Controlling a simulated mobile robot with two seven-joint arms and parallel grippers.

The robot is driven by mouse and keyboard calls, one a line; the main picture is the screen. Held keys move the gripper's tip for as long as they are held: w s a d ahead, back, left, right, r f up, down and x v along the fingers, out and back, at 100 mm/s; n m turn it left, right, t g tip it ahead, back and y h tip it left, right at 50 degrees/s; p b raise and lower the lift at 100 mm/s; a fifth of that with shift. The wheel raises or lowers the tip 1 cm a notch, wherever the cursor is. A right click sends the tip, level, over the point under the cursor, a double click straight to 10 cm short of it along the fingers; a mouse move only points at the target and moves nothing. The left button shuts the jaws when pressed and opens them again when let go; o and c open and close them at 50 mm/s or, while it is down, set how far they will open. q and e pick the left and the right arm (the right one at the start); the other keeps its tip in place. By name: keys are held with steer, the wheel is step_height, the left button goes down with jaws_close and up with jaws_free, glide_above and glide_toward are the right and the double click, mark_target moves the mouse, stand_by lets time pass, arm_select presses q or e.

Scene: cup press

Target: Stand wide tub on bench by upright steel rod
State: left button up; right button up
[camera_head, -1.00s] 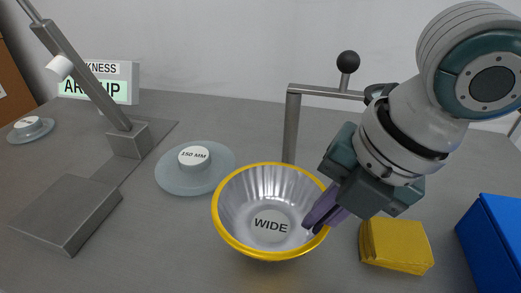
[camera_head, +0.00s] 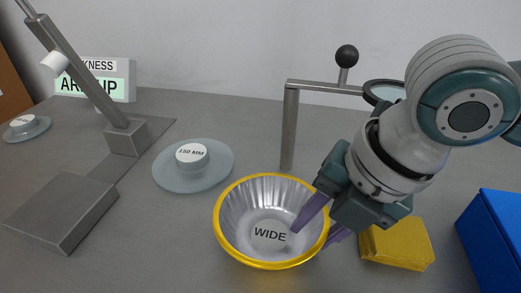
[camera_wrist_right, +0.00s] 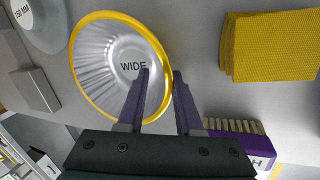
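The wide tub (camera_head: 248,208) is a ribbed silver bowl with a yellow rim and a WIDE label inside. It stands on the bench (camera_head: 140,240) just in front of the upright steel rod (camera_head: 289,130), looking level. My right gripper (camera_head: 312,236) is open across the tub's right rim, one purple finger inside and one outside. The right wrist view also shows the tub (camera_wrist_right: 105,60) with its rim running between the parted fingers (camera_wrist_right: 162,74). The outer finger is partly hidden behind the rim in the head view. My left gripper is not in view.
A yellow pad stack (camera_head: 398,244) and a blue box (camera_head: 495,240) lie to the right. A glass disc labelled 150 MM (camera_head: 170,177) lies left of the tub. A grey block (camera_head: 62,210) and a slanted lever (camera_head: 85,75) stand further left. A brush (camera_wrist_right: 235,135) shows in the wrist view.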

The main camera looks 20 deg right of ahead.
steer(key=p+v, duration=0.3)
steer(key=v, duration=0.9)
steer(key=shift+r, duration=0.1)
